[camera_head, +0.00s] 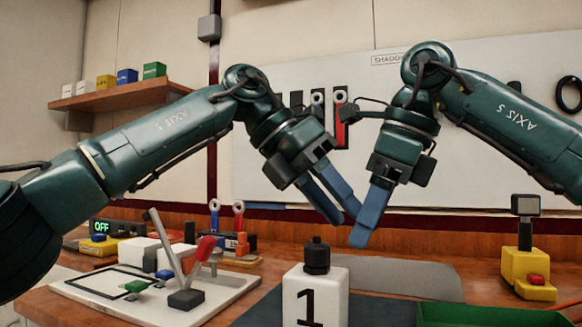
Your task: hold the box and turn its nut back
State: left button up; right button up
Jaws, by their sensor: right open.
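A white box (315,299) marked with a black 1 stands upright at the bottom centre. A black nut (317,257) sits on its top. My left gripper (345,213) hangs above and slightly right of the nut, pointing down and right. Its two blue fingers show close together with nothing visible between them; I cannot tell how far apart they are. My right gripper (361,236) is open, pointing down to the upper right of the nut. Its blue fingers overlap in this view, and it partly overlaps the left fingertips. Neither gripper touches the box.
A grey mat (400,277) lies behind the box, with a green-edged tray (490,316) at lower right. A yellow device (522,268) stands at right. A shadow board (270,180) hangs behind.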

aim_at(332, 305)
pick_arm(q)
jog(key=s+a+r+n+t+y, duration=0.1)
jog(key=a+r+t+y, duration=0.1)
jog(key=a+r+y, duration=0.2)
jog(key=shift+a+r+y, duration=0.25)
jog(key=shift+a+y, duration=0.15)
jog(key=shift+a, duration=0.45)
pick_arm(e)
jog(key=x, duration=1.3)
jog(key=shift+f, duration=0.1)
jog(key=shift+c, duration=0.3)
